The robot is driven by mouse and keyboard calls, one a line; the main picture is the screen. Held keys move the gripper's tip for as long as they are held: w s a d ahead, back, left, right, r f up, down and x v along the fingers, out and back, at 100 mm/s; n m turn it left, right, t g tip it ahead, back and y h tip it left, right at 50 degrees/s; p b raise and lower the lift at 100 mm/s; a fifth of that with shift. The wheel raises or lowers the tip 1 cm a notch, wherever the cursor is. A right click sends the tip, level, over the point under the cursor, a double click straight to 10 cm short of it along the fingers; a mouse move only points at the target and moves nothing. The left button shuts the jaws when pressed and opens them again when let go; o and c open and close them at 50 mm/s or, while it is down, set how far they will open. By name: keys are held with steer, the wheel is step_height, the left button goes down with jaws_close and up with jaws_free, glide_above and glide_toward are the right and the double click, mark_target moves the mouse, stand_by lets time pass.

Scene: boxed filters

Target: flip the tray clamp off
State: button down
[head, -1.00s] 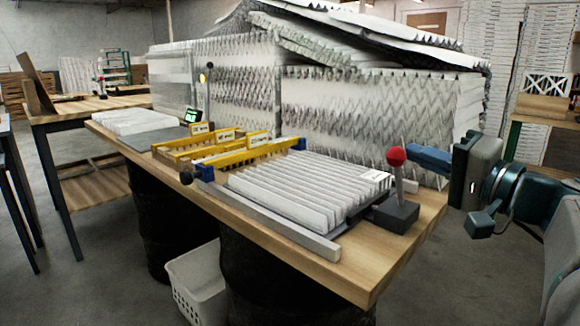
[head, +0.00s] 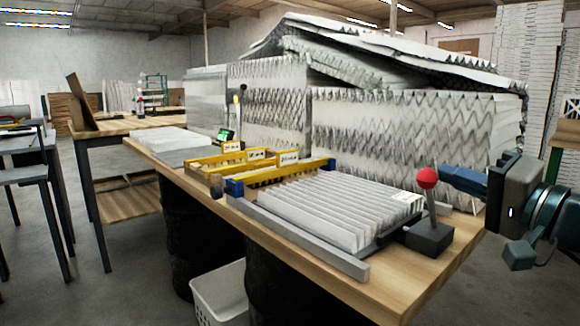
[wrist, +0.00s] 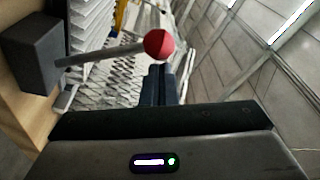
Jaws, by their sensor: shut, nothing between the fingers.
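The tray clamp (head: 429,236) is a dark block with a grey lever topped by a red ball (head: 427,178). It stands at the right end of the table, beside the tray of white pleated filters (head: 335,212). The lever points nearly straight up in the head view. My gripper (head: 447,177) is shut and empty, its blue fingers pointing left with the tips close to the red ball. In the wrist view the red ball (wrist: 159,44) is just beyond the fingertips (wrist: 160,70); I cannot tell whether they touch. The clamp block (wrist: 30,55) is at the left there.
Yellow racks with blue ends (head: 280,172) stand left of the filters. A grey rail (head: 300,240) runs along the table's front edge. Large stacks of white filters (head: 410,145) rise behind. A white basket (head: 220,295) sits on the floor below. Bare wood shows at the table's right corner (head: 420,285).

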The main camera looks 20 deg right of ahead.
steer(key=s+d+p, duration=0.1)
steer(key=s+d, duration=0.4)
steer(key=s, duration=0.5)
steer(key=shift+d+r+p, duration=0.25)
steer(key=shift+d+p, duration=0.05)
steer(key=shift+p, duration=0.1)
steer(key=shift+s, duration=0.1)
